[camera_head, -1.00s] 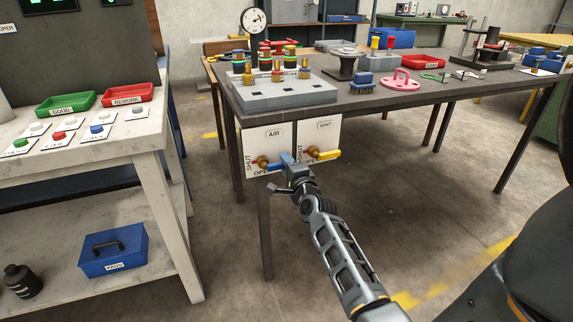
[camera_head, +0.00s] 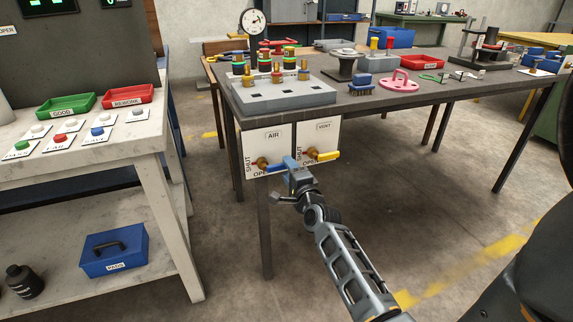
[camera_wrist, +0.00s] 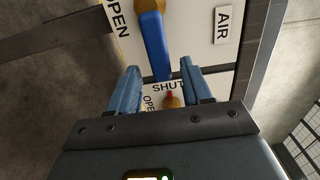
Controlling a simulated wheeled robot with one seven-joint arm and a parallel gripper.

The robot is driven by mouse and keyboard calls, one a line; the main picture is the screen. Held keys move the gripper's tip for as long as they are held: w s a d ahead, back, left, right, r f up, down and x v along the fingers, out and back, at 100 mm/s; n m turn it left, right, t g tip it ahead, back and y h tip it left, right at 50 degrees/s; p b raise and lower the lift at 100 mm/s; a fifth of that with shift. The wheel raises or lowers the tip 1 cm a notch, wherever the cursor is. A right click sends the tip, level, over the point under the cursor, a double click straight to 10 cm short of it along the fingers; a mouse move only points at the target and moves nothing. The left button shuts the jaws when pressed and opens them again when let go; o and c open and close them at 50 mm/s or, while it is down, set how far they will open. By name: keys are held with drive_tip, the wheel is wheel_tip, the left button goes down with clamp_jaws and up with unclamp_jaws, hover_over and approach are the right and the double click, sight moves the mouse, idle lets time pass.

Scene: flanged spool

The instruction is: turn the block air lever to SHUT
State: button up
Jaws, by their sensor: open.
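The air valve's blue lever (camera_head: 275,168) sticks out to the right from its brass body (camera_head: 262,163) on the white panel (camera_head: 253,140) under the AIR label. SHUT is printed upright at the valve's left and OPEN below it. My gripper (camera_head: 290,162) is at the lever's right end. In the wrist view the blue lever (camera_wrist: 155,45) reaches down to between the two open blue fingers of my gripper (camera_wrist: 159,72). A gap shows on the right side; I cannot tell whether either finger touches it.
The panel hangs at the front of the dark table (camera_head: 400,92). A grey block with fittings (camera_head: 282,97) stands above. The floor in front is free.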

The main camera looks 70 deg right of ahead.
drive_tip(key=shift+p+v, duration=0.55)
drive_tip(key=shift+v, duration=2.05)
